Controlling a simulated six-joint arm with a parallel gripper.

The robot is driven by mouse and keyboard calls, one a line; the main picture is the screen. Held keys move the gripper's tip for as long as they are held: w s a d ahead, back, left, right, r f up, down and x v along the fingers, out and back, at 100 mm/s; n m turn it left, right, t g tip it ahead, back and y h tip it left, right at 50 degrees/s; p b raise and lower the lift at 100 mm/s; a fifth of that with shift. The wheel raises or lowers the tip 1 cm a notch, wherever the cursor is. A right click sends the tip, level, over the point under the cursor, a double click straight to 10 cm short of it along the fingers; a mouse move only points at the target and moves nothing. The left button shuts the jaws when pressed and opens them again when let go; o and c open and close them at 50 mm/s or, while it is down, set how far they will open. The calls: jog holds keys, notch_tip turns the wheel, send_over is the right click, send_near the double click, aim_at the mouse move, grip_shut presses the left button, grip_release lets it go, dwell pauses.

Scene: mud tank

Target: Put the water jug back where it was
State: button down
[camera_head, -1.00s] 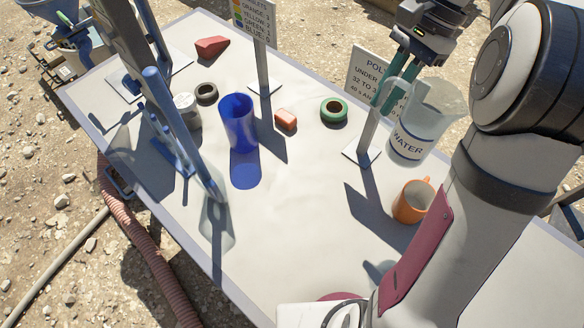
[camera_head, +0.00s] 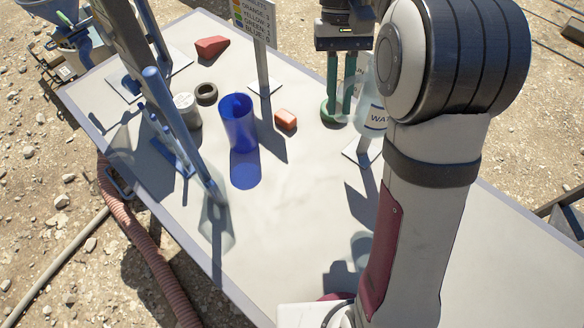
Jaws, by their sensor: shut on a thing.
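The clear water jug (camera_head: 374,108) carries a white "WATER" label, partly cut off by my arm. My gripper (camera_head: 343,108) points down at the far side of the table, with its green fingers at the jug's left, handle side. It is shut on the jug, though the handle itself is hard to make out. The jug looks upright and appears to be held above the table; the exact gap cannot be told. My arm hides the jug's right part.
A sign's base (camera_head: 362,151) stands below the jug. The table's middle (camera_head: 290,215) is clear.

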jog(key=w+a+f+m+t+y, duration=0.35)
jog(key=w+a+f+m, duration=0.7)
jog(key=m, duration=0.55)
jog(key=shift+y, duration=0.45)
jog(key=f, duration=0.8)
jog(key=w+d+f, duration=0.1)
jog(key=f, duration=0.3)
jog(key=shift+d+f, duration=0.1)
jog(key=shift+f, duration=0.15)
jog(key=c, duration=0.9)
grip_release()
jog(key=shift+f, duration=0.1)
